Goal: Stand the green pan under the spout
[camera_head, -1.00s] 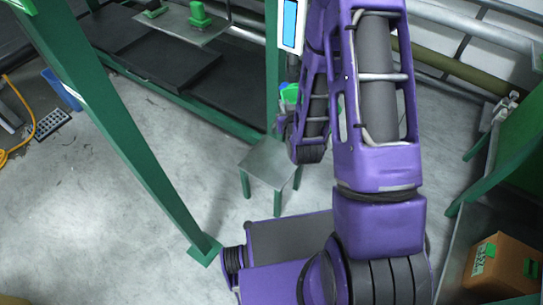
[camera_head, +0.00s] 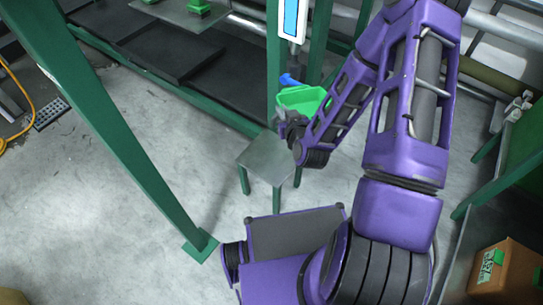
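The green pan (camera_head: 303,99) shows open side up, just behind and above the small grey-topped stand in the picture. My gripper (camera_head: 283,117) is at the pan's near left side and overlaps its edge. The fingers are small and dark, and I cannot tell whether they are closed on the pan. My forearm covers the pan's right side. A blue part (camera_head: 288,80) shows at the pan's far left rim; I cannot tell whether it is the spout. What the pan rests on, if anything, is hidden.
The small stand (camera_head: 266,158) with green legs has a bare top. Green posts rise at left (camera_head: 120,140) and beside a white-framed blue screen (camera_head: 291,18). Dark platforms lie at the back left. A cardboard box (camera_head: 505,268) is at lower right. Floor between is clear.

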